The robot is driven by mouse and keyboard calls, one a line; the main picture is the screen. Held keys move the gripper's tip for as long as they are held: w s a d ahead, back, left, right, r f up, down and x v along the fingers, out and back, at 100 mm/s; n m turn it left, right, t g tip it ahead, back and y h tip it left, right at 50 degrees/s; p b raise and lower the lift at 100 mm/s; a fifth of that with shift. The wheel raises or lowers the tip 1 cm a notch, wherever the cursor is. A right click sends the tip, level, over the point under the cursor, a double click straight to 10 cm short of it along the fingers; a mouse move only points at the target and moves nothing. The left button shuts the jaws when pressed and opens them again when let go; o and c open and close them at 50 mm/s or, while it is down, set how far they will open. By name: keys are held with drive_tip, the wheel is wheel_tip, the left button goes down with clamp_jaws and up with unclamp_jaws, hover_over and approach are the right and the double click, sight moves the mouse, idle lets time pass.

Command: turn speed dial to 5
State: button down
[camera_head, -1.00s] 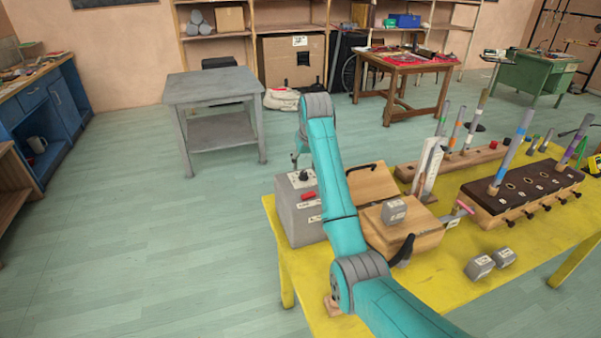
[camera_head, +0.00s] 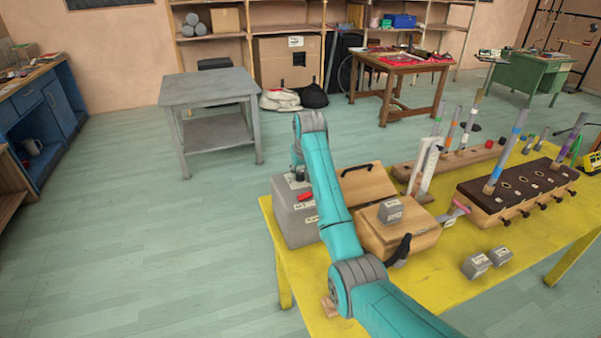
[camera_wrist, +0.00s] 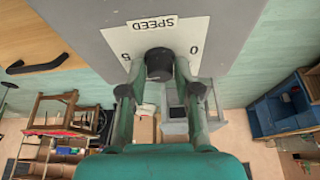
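The speed dial (camera_wrist: 158,62) is a dark round knob on a pale plate (camera_wrist: 212,30) on top of a grey box (camera_head: 295,223). In the wrist view the plate appears upside down, with SPEED above the dial, 5 to the left and 0 to the right. My gripper (camera_wrist: 158,68) has one teal finger on each side of the dial, with the tips very close to it. Whether they press on it is not clear. The dial's pointer cannot be made out. In the head view my arm hides most of the gripper.
Blocks, a perforated dark-topped box (camera_head: 530,185) and upright tubes occupy the yellow table (camera_head: 430,270). Floor left of it is clear.

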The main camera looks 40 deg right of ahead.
drive_tip(key=shift+m+g+h, duration=0.3)
drive_tip(key=shift+m+h, duration=0.2)
drive_tip(key=shift+m, duration=1)
drive_tip(key=c, duration=0.8)
unclamp_jaws()
drive_tip(key=v, duration=1.2)
drive_tip(key=shift+a, duration=0.1)
drive_tip(key=shift+f, duration=0.1)
